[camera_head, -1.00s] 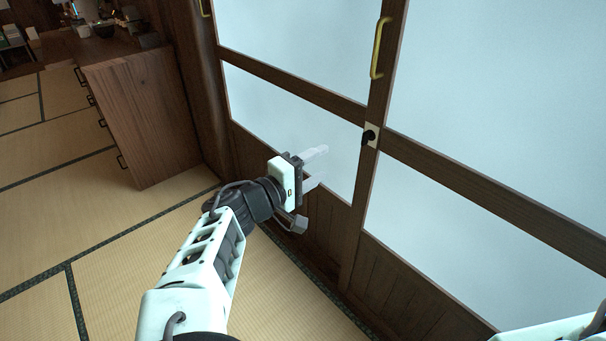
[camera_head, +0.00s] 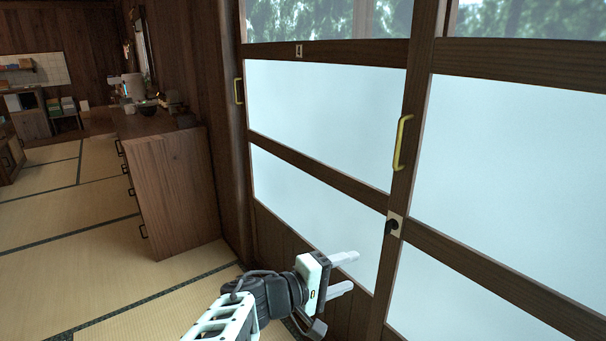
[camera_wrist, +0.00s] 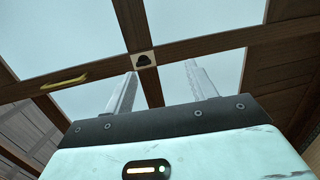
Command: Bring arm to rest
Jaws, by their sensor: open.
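My gripper (camera_head: 345,273) is open and empty, at the lower middle of the head view. Its two pale fingers stand apart and point right, towards the sliding door. In the wrist view my gripper (camera_wrist: 160,92) shows two spread fingers with nothing between them. The dark knob or lock on its light plate (camera_wrist: 145,60) appears beyond the fingers. In the head view the same plate (camera_head: 393,226) sits on the door's upright, above and right of the fingertips. I cannot tell how close the fingers are to the door.
The door (camera_head: 320,110) has frosted panes, a brass handle (camera_head: 402,142) on the middle upright and another (camera_head: 239,91) at its left edge. A wooden cabinet (camera_head: 178,190) with small items on top stands left. Open tatami (camera_head: 60,260) lies at the lower left.

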